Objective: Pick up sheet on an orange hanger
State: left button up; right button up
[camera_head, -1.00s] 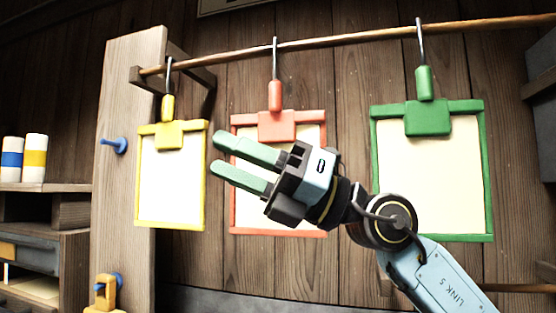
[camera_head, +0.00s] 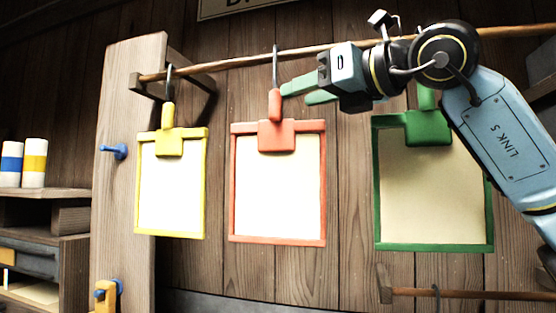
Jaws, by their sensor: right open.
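The orange hanger (camera_head: 276,103) hangs by its dark hook from the wooden rod, in the middle of the three hangers. Its clip holds a cream sheet (camera_head: 278,190) in an orange frame below. My right gripper (camera_head: 297,92) comes in from the right at the height of the hanger's handle. Its two green fingers point left and are apart, with nothing seen between them. The upper fingertip is close to the handle's right side; whether it touches I cannot tell. My left gripper is not in view.
A yellow hanger (camera_head: 168,142) with its sheet hangs to the left, and a green hanger (camera_head: 428,127) to the right, partly behind my right arm. The wooden rod (camera_head: 230,64) runs above all three.

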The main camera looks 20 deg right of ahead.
aim_at(281, 101)
jog(key=shift+p+x, duration=0.3)
jog(key=shift+x, duration=0.9)
jog(key=p+x, duration=0.2)
jog(key=x, duration=0.2)
jog(key=shift+w+r, duration=0.15)
jog(key=shift+w, duration=0.1)
jog(key=shift+w+a, duration=0.15)
jog(key=shift+w, duration=0.15)
jog(key=shift+s, duration=0.1)
jog(key=shift+c, duration=0.2)
grip_shut()
